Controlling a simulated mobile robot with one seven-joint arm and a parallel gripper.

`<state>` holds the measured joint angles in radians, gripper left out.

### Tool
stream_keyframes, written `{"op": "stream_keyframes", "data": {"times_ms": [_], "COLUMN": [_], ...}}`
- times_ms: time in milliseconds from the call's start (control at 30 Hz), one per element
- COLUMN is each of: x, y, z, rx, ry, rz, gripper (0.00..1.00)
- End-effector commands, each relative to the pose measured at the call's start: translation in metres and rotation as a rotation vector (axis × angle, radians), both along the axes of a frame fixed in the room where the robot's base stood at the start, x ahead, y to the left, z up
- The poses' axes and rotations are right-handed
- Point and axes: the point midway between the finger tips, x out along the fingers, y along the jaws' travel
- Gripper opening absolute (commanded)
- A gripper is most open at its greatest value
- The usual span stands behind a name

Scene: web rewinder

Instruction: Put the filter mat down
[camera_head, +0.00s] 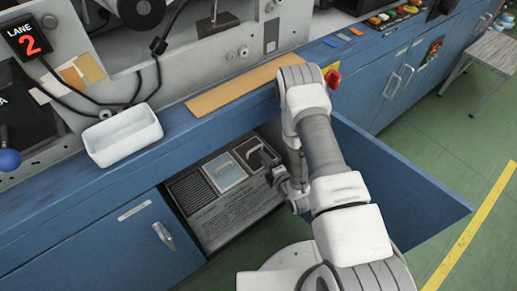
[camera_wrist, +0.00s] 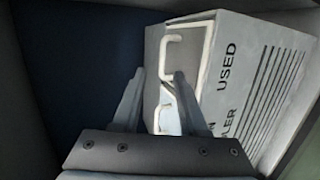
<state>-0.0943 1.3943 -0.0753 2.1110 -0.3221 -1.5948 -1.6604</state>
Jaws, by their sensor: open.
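A flat pale blue square, which looks like the filter mat (camera_head: 228,174), lies in a light frame on a grey labelled unit (camera_head: 238,214) inside the open blue cabinet. My gripper (camera_head: 272,166) is at the right of that unit, partly hidden by its own links. In the wrist view my gripper (camera_wrist: 158,92) has its fingers apart. A pale bluish patch (camera_wrist: 168,116) and white wire handles (camera_wrist: 174,42) show between and beyond them; I cannot tell if the patch is the mat. The unit's lettered face (camera_wrist: 240,75) reads "USED".
The open cabinet door (camera_head: 400,190) stands to the right of my arm. A white tray (camera_head: 123,134) and a tan strip (camera_head: 232,90) rest on the blue ledge above. A grey stool (camera_head: 490,55) stands at the far right. The green floor (camera_head: 440,130) at right is clear.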

Motion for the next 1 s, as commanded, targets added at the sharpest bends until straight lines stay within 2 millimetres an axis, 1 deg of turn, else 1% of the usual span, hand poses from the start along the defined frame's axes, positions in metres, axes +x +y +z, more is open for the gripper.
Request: {"op": "stream_keyframes", "data": {"times_ms": [33,100,233,1000], "x": [-0.008,-0.015,-0.023,-0.024], "y": [-0.003,-0.006,-0.009,-0.010], "z": [0.005,0.007,0.009,0.009], "rx": [-0.001,-0.002,0.000,0.000], "ry": [0.003,0.001,0.000,-0.001], "rz": [0.000,0.000,0.000,0.000], "gripper": [0.42,0.42,0.42,0.42]}}
